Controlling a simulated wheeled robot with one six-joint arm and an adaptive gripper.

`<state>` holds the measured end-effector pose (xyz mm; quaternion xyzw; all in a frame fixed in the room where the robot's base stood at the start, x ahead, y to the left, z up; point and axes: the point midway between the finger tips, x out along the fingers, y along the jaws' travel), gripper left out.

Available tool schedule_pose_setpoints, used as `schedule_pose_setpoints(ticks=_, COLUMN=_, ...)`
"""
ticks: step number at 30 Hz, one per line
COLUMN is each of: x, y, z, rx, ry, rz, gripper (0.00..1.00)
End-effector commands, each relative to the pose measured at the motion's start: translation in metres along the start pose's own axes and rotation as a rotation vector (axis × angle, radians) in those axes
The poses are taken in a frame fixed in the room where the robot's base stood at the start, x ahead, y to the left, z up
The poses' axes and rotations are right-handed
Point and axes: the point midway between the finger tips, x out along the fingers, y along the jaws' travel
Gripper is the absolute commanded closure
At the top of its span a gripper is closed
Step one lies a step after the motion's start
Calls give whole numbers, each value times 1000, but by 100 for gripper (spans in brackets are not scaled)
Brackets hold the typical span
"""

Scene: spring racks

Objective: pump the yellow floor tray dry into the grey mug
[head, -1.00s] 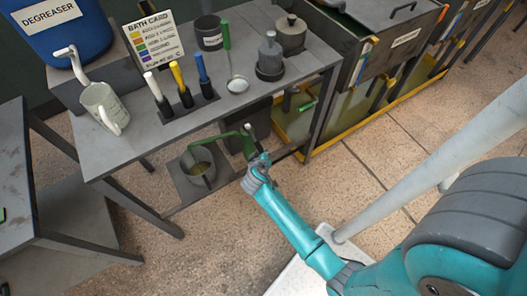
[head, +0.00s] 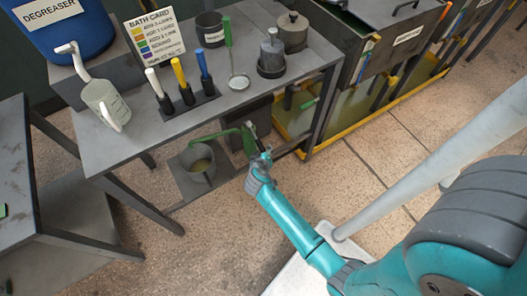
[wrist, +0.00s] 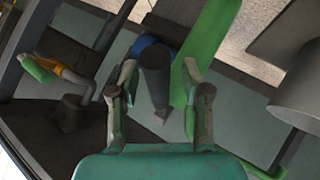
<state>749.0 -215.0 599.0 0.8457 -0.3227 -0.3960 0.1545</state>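The yellow floor tray (head: 376,111) lies on the floor under the racks at right, with murky liquid in it. The grey mug (head: 186,171) stands on a low dark plate under the bench, with some yellowish liquid inside. A green pump (head: 249,140) stands beside it, its curved spout (head: 213,136) reaching over the mug. My gripper (head: 262,160) is low at the pump. In the wrist view my gripper's fingers (wrist: 157,88) stand apart on either side of a dark post (wrist: 156,72) with blue behind it. A broad green bar (wrist: 209,48) runs just right of them. Finger contact is unclear.
The bench (head: 185,125) above holds a white jug (head: 106,102), coloured brushes, a ladle (head: 237,81) and dark pots. Its legs and lower rail stand close to my arm. A metal table (head: 70,215) is at left. The tiled floor in front is open.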

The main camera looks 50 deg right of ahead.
Motion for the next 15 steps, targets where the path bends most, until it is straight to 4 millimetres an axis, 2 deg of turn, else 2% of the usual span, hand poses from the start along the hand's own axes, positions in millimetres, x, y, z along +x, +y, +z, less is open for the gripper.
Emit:
schedule_pose_setpoints(ticks=5, x=-4, y=0, z=0, rx=-1, ry=0, rz=0, gripper=53)
schedule_pose_setpoints(ticks=8, x=-13, y=-1, z=-1, rx=-1, ry=3, rz=-1, gripper=53)
schedule_pose_setpoints(ticks=15, x=-59, y=-1, z=0, rx=-2, ry=3, rz=-3, gripper=53)
